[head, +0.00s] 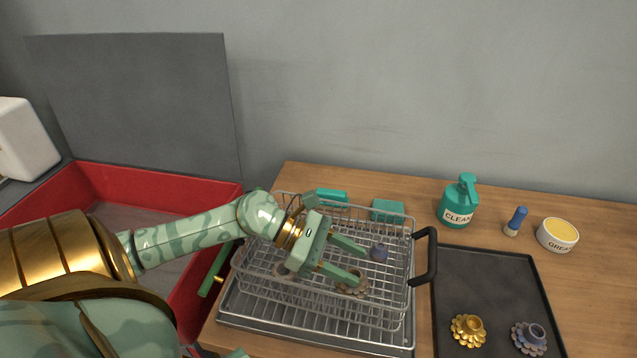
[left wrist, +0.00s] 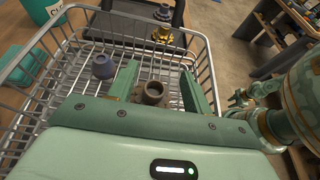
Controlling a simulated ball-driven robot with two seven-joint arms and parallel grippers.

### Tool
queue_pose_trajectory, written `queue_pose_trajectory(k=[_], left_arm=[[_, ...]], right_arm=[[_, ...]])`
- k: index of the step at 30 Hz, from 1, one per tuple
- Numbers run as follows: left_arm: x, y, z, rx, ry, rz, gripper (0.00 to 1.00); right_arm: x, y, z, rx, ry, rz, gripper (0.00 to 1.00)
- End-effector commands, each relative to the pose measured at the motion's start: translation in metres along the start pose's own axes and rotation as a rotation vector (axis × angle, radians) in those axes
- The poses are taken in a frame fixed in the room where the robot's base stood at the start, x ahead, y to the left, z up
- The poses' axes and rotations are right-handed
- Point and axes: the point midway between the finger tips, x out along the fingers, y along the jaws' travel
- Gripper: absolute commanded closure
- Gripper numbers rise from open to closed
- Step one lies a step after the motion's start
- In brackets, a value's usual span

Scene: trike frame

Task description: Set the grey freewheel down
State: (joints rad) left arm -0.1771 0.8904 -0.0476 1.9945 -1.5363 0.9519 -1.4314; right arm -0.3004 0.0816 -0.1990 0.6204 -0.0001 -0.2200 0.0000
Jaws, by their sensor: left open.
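My left gripper (head: 358,264) is open over the wire basket (head: 399,314), its fingers reaching down into it. A brownish-grey freewheel (head: 352,284) lies in the basket by the fingertips. In the left wrist view this freewheel (left wrist: 152,92) shows between the two open fingers, with gaps on both sides. A blue-purple part (head: 378,253) sits in the basket just beyond the fingers. A gold freewheel (head: 468,330) and a blue-grey freewheel (head: 528,337) sit on the dark tray (head: 490,276).
A cleaner bottle (head: 458,202), a blue-capped stick (head: 516,221) and a grease tub (head: 557,235) stand behind the tray. A red-walled bin (head: 150,184) is at left. The tray's upper part is clear.

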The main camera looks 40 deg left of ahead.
Motion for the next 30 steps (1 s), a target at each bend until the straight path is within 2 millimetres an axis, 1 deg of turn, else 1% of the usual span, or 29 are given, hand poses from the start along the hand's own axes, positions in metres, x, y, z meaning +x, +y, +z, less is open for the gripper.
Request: queue_pose_trajectory(k=[1, 6, 9, 12, 16, 25, 30], left_arm=[[-0.013, -0.001, -0.002, -0.002, 0.006, -0.002, 0.51], [-0.053, -0.001, -0.001, -0.004, 0.003, 0.0, 0.51], [-0.07, -0.001, 0.0, -0.002, 0.002, 0.0, 0.51], [-0.08, 0.0, 0.0, -0.001, 0.001, 0.0, 0.51], [-0.085, 0.0, 0.0, 0.0, 0.0, 0.0, 0.51], [-0.086, 0.0, 0.002, 0.001, -0.001, 0.0, 0.51], [-0.093, -0.001, 0.02, 0.007, -0.007, 0.005, 0.51]], right_arm=[[0.0, 0.0, 0.0, 0.0, 0.0, 0.0, 0.64], [-0.005, -0.001, -0.002, 0.0, 0.003, -0.001, 0.64], [-0.007, -0.002, -0.003, 0.001, 0.005, -0.002, 0.64], [-0.008, -0.002, -0.003, 0.0, 0.006, -0.002, 0.64], [-0.008, -0.002, -0.003, 0.0, 0.006, -0.002, 0.64], [-0.01, -0.002, -0.004, 0.0, 0.007, -0.002, 0.64], [-0.026, 0.001, -0.01, 0.0, 0.018, 0.002, 0.64]])
